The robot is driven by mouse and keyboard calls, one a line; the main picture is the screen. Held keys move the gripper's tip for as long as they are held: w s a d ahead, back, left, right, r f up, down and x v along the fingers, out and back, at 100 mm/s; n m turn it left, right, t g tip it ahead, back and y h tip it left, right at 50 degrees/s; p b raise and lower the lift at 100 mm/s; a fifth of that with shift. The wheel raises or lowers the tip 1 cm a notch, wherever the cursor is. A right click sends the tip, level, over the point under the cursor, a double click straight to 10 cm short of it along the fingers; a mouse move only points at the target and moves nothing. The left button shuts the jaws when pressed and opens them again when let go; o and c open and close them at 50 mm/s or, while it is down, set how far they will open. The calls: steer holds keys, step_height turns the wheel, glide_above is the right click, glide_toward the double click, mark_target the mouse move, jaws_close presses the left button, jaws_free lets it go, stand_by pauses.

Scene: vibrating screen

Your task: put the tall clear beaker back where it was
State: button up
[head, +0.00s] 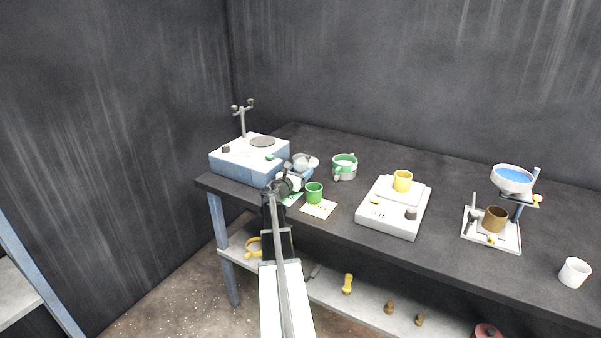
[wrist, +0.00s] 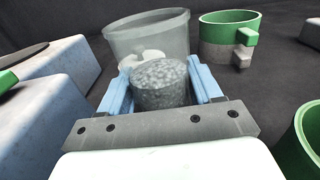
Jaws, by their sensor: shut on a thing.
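The tall clear beaker (wrist: 147,36) stands about upright between my fingers in the wrist view, with grey speckled grains in its lower part. In the head view the beaker (head: 300,159) is small, just right of the blue-and-white machine. My gripper (wrist: 162,88) has its blue fingers shut on the beaker's lower part, one on each side. In the head view my gripper (head: 297,179) is at the table's front left, partly hiding the beaker's lower part. I cannot tell whether the beaker's base touches the table.
The blue-and-white machine (head: 238,164) stands close on the left. A green-and-grey cup (head: 345,169) and a green cup (head: 314,193) stand to the right. A spotted card (head: 320,209) lies in front.

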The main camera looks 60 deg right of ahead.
steer(key=shift+f, duration=0.15)
steer(key=o, duration=1.1)
steer(key=shift+o, duration=0.2)
steer(key=a, duration=1.2)
steer(key=shift+o, duration=0.3)
